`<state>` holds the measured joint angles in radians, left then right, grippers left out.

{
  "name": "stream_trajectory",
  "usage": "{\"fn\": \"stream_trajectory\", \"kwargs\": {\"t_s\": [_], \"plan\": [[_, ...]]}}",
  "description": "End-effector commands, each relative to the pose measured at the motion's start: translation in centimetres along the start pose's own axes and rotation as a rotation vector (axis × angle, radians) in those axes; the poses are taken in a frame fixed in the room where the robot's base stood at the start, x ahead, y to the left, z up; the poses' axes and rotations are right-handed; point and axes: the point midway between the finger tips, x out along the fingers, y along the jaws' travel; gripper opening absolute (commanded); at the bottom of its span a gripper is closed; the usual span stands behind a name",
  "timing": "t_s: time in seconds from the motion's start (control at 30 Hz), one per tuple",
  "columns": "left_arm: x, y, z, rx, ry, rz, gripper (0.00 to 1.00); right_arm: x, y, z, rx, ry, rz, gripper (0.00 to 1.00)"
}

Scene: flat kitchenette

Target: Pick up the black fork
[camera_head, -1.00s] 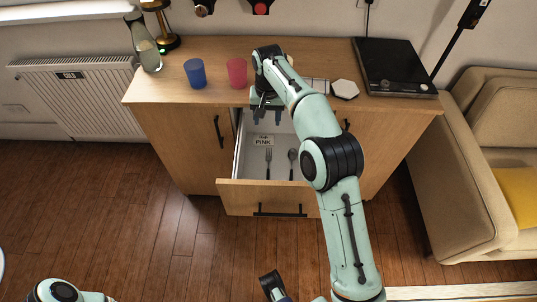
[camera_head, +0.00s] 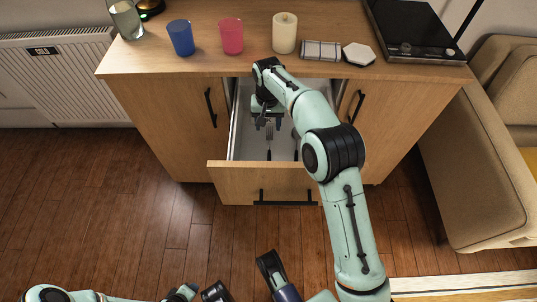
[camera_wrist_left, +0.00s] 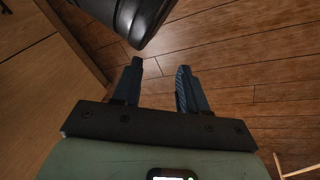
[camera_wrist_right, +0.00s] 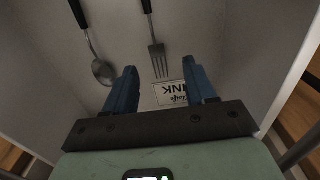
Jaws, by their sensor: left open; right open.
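The black-handled fork (camera_head: 269,148) lies in the open drawer (camera_head: 230,182), beside a spoon (camera_head: 296,149) to its right. In the right wrist view the fork (camera_wrist_right: 158,58) has metal tines and a dark handle that runs off the top edge. My right gripper (camera_head: 268,123) is inside the drawer, open and empty, above the fork's tine end. In its wrist view the fingertips (camera_wrist_right: 160,70) stand either side of the tines, apart from them. My left gripper (camera_wrist_left: 160,66) is open and empty over the wooden floor.
A paper label (camera_wrist_right: 171,94) lies by the tines. The drawer walls closely surround my right gripper.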

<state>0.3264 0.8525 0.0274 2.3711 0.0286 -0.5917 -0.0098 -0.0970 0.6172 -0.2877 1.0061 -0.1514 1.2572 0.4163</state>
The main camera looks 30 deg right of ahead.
Motion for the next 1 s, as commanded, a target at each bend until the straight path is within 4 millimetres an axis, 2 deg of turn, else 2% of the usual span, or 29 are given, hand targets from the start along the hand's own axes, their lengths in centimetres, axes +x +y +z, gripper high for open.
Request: {"fn": "stream_trajectory", "kwargs": {"t_s": [0.23, 0.5, 0.77, 0.93, 1.0], "plan": [[0.8, -0.8, 0.9, -0.008, -0.029, -0.014, 0.43, 1.5, 0.2, -0.2, 0.001, -0.001, 0.001, 0.55], [2.4, -2.9, 3.7, -0.03, -0.114, -0.053, 0.43, 5.3, 0.5, -0.5, -0.001, -0.001, 0.0, 0.55], [2.4, -3.1, 3.9, -0.032, -0.123, -0.056, 0.43, 5.5, 0.5, -0.5, 0.0, 0.001, 0.0, 0.55], [2.4, -3.1, 3.9, -0.032, -0.122, -0.056, 0.43, 5.5, 0.5, -0.5, 0.0, 0.001, 0.0, 0.0], [2.4, -3.1, 3.9, -0.032, -0.122, -0.056, 0.43, 5.5, 0.5, -0.5, 0.0, 0.001, 0.0, 0.0]]}}
